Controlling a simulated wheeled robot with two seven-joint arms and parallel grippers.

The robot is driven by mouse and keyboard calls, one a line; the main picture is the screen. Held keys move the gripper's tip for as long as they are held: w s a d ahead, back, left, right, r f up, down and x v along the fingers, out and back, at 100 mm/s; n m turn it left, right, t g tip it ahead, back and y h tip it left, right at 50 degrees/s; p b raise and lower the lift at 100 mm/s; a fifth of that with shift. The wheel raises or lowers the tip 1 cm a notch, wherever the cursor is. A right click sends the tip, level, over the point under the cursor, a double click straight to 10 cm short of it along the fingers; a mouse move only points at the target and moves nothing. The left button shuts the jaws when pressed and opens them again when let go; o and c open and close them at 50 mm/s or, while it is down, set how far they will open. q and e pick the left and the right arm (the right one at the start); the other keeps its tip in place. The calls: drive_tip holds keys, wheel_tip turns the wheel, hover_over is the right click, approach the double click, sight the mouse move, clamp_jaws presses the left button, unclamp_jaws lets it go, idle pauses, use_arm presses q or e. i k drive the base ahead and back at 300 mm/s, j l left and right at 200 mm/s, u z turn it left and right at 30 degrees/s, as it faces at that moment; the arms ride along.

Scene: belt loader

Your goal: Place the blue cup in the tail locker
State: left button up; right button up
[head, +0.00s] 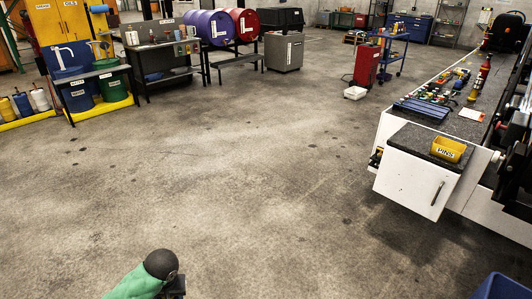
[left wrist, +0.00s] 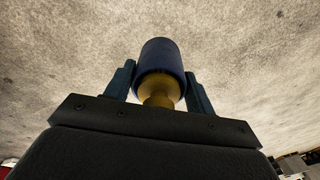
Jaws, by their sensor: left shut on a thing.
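My left gripper (left wrist: 160,84) is shut on the blue cup (left wrist: 158,56) in the left wrist view. The cup is dark blue with a yellowish-brown end facing the camera, held between the two fingers above bare floor. In the head view only part of my left arm shows at the bottom edge, and the cup is not seen there. A white locker with a handle (head: 408,184), possibly the tail locker, stands at the near end of the long machine on the right. Its front looks shut. My right gripper is not in view.
A blue container (head: 503,287) is at the bottom right corner. Dark workbenches (head: 165,62), drums and a grey cabinet (head: 284,52) line the back left. The middle floor (head: 230,160) is clear.

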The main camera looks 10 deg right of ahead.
sight(427, 141)
drive_tip(key=i+z, duration=0.4)
drive_tip(key=i, duration=0.15)
drive_tip(key=i+j+z, duration=0.35)
drive_tip(key=i, duration=0.2)
drive_tip(key=i+z, duration=0.25)
drive_tip(key=z, duration=0.25)
drive_tip(key=i+z, duration=0.3)
drive_tip(key=z, duration=0.15)
drive_tip(key=i+j+z, duration=0.1)
drive_tip(key=i+z, duration=0.15)
drive_tip(key=z, duration=0.25)
